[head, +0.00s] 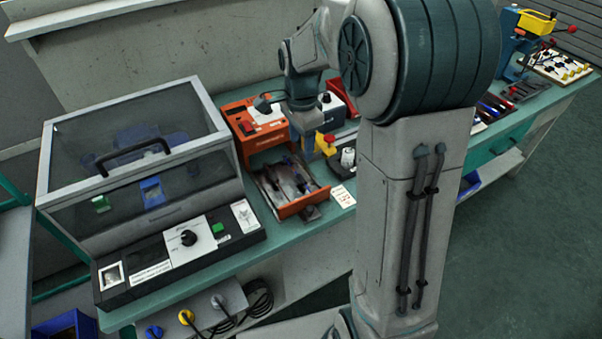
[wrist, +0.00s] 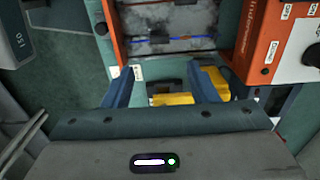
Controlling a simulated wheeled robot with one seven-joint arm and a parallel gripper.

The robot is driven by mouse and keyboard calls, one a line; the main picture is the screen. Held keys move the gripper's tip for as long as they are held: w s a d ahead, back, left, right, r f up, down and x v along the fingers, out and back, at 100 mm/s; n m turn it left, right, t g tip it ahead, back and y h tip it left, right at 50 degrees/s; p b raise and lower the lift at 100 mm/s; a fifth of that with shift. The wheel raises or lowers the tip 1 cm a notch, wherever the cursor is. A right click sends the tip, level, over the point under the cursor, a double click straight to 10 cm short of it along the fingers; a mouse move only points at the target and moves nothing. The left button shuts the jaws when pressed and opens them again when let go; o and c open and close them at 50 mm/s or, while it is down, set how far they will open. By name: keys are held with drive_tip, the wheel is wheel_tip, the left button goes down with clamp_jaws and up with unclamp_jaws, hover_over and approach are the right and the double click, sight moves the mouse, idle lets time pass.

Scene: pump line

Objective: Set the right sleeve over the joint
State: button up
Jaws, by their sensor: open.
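My gripper (head: 312,152) hangs over the bench beside the orange machine, just above its tray. In the wrist view its two blue fingers (wrist: 160,70) stand apart with nothing clearly held between them. The tray (head: 305,203) is orange-edged with a worn grey bed, and a thin blue wire (wrist: 205,38) with a short reddish stretch (wrist: 180,38) crosses it in the wrist view. Small dark and blue pieces (head: 287,160) show at the tray in the head view. I cannot tell which piece is the right sleeve or where the joint lies.
The orange machine (head: 252,128) stands behind the tray. A yellow part (wrist: 180,98) shows below the fingers in the wrist view. A clear-lidded box (head: 130,150) with a black handle fills the bench's left. Tools (head: 500,105) lie farther right. The floor at right is clear.

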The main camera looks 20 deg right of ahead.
sight(301, 178)
wheel_tip(301, 178, down, 12)
drive_tip(key=shift+r, duration=0.15)
drive_tip(key=shift+c, duration=0.3)
